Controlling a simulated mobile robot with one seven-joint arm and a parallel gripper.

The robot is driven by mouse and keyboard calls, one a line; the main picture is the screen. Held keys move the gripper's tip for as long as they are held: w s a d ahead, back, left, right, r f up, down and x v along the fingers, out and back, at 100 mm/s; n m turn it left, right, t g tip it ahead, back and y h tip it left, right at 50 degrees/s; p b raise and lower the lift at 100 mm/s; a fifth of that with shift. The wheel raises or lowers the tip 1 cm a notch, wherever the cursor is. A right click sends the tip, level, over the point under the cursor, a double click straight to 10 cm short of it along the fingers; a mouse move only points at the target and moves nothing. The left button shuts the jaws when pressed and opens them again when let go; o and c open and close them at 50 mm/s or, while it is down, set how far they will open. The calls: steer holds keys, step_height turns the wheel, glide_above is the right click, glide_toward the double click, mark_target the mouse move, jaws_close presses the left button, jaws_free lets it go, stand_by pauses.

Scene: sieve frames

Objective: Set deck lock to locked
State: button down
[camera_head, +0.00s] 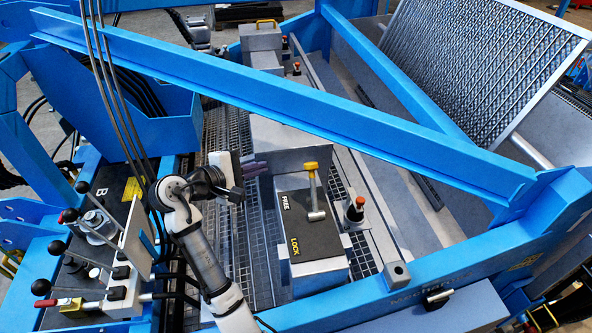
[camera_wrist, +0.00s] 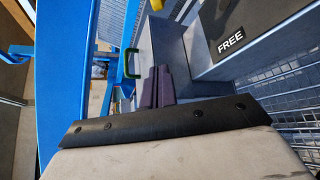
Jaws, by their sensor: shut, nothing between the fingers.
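The deck lock is a metal box with a black top plate (camera_head: 305,232) marked FREE at its far end and LOCK at its near end. Its lever (camera_head: 313,188) is a metal rod with a yellow knob, rising from a grey pivot on the plate. The knob shows toward the FREE end; the rod's exact tilt is hard to judge. My gripper (camera_head: 262,166) is left of the knob, apart from it, with its purple fingers shut and empty.
A blue beam (camera_head: 280,105) crosses diagonally beyond the box. A red-topped post (camera_head: 355,209) stands right of the lock. A console with several black-knobbed levers (camera_head: 100,235) is at the left. Metal grating (camera_head: 262,265) lies between my arm and the box.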

mark_target(313, 186)
steer(key=shift+s+d+f+g, duration=0.25)
steer(key=shift+d+f+g, duration=0.15)
steer(key=shift+d, duration=0.05)
steer(key=x, duration=0.3)
steer(key=p+x, duration=0.1)
steer(key=x, duration=0.6)
steer(key=shift+d+r+p, duration=0.25)
steer(key=shift+p, duration=0.1)
steer(key=shift+s+d+r+p, duration=0.25)
steer(key=shift+s+r, duration=0.15)
steer(key=shift+s, duration=0.15)
steer(key=shift+s+d+r+p, duration=0.2)
steer(key=shift+s+r, duration=0.15)
steer(key=shift+s, duration=0.15)
steer(key=shift+s+d+r, duration=0.2)
steer(key=shift+s+r, duration=0.05)
steer(key=shift+s, duration=0.2)
steer(key=shift+r, duration=0.1)
